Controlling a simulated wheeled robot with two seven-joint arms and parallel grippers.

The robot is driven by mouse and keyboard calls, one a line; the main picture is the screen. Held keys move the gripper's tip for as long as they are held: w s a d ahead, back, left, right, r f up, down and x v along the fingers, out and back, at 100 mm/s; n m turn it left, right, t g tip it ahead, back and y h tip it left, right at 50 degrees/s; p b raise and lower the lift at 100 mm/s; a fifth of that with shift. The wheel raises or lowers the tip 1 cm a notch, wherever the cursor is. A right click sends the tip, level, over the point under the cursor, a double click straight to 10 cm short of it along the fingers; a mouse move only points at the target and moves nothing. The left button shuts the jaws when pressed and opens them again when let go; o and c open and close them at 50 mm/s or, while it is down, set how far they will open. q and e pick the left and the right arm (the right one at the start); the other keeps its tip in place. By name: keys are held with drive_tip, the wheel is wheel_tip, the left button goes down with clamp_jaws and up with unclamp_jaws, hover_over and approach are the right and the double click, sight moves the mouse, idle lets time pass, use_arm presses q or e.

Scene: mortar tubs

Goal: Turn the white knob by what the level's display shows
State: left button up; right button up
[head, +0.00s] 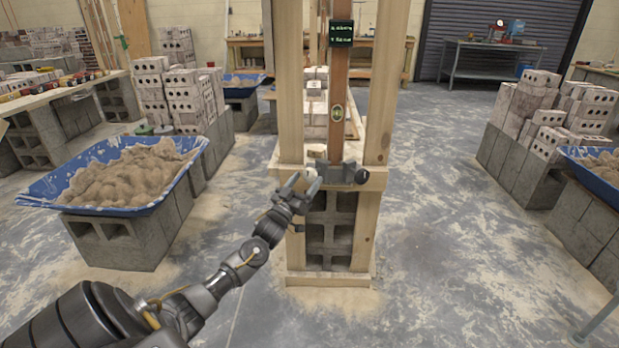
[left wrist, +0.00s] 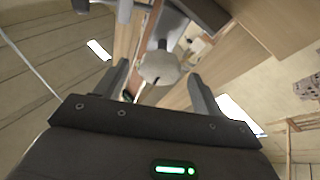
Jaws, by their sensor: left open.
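The white knob (left wrist: 160,68) shows in the left wrist view between the two spread fingers of my left gripper (left wrist: 160,88), just beyond their tips. In the head view my left gripper (head: 302,184) is open at the left end of the metal bracket (head: 338,172), and its fingers largely hide the white knob. A black knob (head: 361,176) is at the bracket's right end. The level's display (head: 341,33) is a dark panel with green text, too small to read. A round yellow-green vial (head: 337,113) sits lower on the upright brown board (head: 338,75). My right gripper is out of view.
Pale wooden posts (head: 379,85) flank the board, above grey blocks. A blue tub (head: 110,211) of sandy mortar stands on blocks at left; another tub (head: 600,180) is at right. Brick stacks (head: 190,100) stand behind. The dusty floor (head: 450,240) right of the stand is clear.

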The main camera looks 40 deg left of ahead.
use_arm(q)
drive_tip(key=shift+x, duration=1.45)
drive_tip(key=c, duration=1)
